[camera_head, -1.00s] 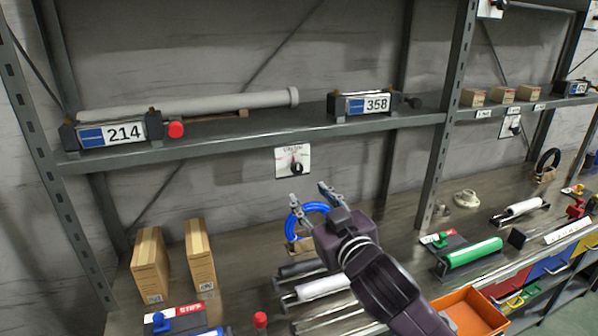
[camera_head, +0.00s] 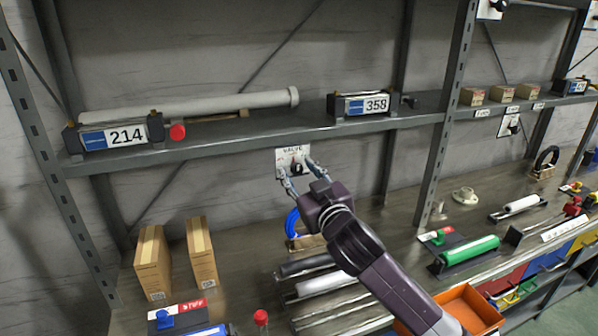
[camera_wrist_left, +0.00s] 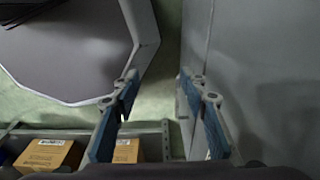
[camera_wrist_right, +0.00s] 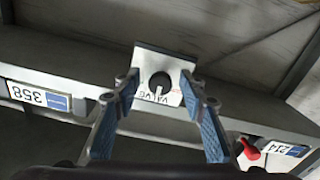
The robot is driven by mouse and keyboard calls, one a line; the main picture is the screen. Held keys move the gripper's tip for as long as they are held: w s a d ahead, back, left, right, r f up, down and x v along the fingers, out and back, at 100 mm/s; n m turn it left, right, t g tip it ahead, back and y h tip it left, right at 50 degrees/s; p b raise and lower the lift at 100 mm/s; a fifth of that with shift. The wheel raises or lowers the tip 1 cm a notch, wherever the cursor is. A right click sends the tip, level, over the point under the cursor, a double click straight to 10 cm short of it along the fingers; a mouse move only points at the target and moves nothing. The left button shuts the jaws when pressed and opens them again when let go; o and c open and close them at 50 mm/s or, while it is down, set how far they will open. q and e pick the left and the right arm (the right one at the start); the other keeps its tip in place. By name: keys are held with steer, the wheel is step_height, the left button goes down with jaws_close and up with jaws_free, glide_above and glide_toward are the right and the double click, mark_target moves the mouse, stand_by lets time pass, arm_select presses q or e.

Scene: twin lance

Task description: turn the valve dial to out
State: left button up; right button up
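The valve dial (camera_head: 297,168) is a black knob on a white plate (camera_head: 284,158) marked VALVE, fixed below the shelf at the back. In the right wrist view the dial (camera_wrist_right: 160,84) sits between and beyond the fingertips, with its white pointer toward the lettering; the word "out" is not readable. My right gripper (camera_head: 300,173) is open and empty, its fingers to either side of the dial in the head view; contact cannot be told. My left gripper (camera_wrist_left: 160,84) is open and empty, seen only in the left wrist view.
Above the dial runs a shelf (camera_head: 240,132) with boxes labelled 214 (camera_head: 112,136) and 358 (camera_head: 362,104) and a grey tube (camera_head: 200,104). Below, the bench holds a blue ring (camera_head: 292,224), cartons (camera_head: 202,255), rollers (camera_head: 325,284) and an orange bin (camera_head: 470,305).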

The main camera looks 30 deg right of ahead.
steer(key=shift+c, duration=0.6)
jaws_close()
steer(key=shift+n, duration=0.3)
steer(key=shift+r+n+p, duration=0.1)
steer(key=shift+n+p, duration=0.7)
steer(key=n+p, duration=0.2)
steer(key=n, duration=0.1)
steer(key=shift+n, duration=0.3)
steer(key=n+p, duration=0.1)
steer(key=n, duration=0.2)
steer(key=shift+p, duration=0.35)
steer(key=shift+d+n+p, duration=0.1)
steer(key=shift+n+p, duration=0.55)
steer(key=shift+n, duration=0.95)
